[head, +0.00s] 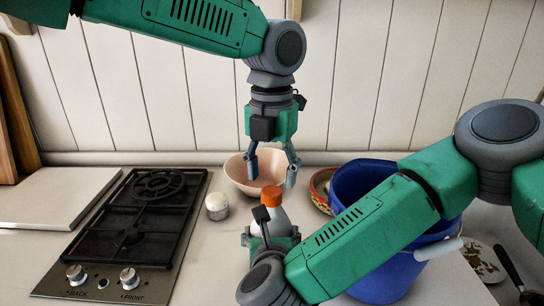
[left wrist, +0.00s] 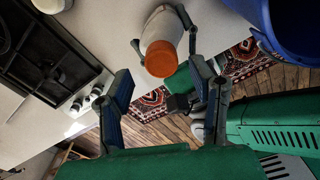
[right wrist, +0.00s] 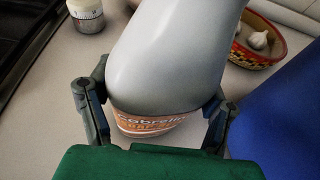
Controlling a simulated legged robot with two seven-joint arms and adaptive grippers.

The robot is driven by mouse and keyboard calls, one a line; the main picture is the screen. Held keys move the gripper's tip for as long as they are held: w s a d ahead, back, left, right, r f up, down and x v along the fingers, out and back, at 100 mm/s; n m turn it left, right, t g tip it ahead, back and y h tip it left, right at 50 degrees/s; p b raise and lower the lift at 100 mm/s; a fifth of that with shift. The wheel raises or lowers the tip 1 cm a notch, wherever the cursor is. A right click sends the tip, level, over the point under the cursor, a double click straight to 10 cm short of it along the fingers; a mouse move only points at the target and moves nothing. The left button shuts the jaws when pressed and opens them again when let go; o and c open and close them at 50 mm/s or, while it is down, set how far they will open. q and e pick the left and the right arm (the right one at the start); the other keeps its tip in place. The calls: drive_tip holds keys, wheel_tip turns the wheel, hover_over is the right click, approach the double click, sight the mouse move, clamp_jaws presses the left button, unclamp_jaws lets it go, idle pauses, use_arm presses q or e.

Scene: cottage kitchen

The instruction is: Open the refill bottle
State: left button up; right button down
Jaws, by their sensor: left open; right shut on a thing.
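The refill bottle (head: 273,217) is grey-white with an orange screw cap (head: 271,196). It appears upright on the counter in the head view. My right gripper (head: 270,239) is shut around the bottle's body; in the right wrist view its fingers press both sides of the bottle (right wrist: 165,65), just by an orange and white label (right wrist: 155,122). My left gripper (head: 270,179) points down above the cap, open and empty. In the left wrist view the cap (left wrist: 161,59) lies between and beyond its spread fingers, with a gap on either side. The bottle's base is mostly hidden.
A pink bowl (head: 240,178) stands behind the bottle. A blue bucket (head: 385,282) is close on the right, with a patterned bowl (head: 319,190) of garlic behind it. A small jar (head: 217,206) and a gas hob (head: 125,235) are on the left.

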sight(271, 190)
use_arm(q)
drive_tip(key=shift+f, duration=2.1)
clamp_jaws()
drive_tip(key=n, duration=1.6)
drive_tip(key=shift+r+n, duration=0.1)
drive_tip(key=shift+n, duration=0.2)
drive_tip(key=n, duration=0.4)
drive_tip(key=shift+s, duration=0.1)
drive_tip(key=shift+o, duration=0.3)
unclamp_jaws()
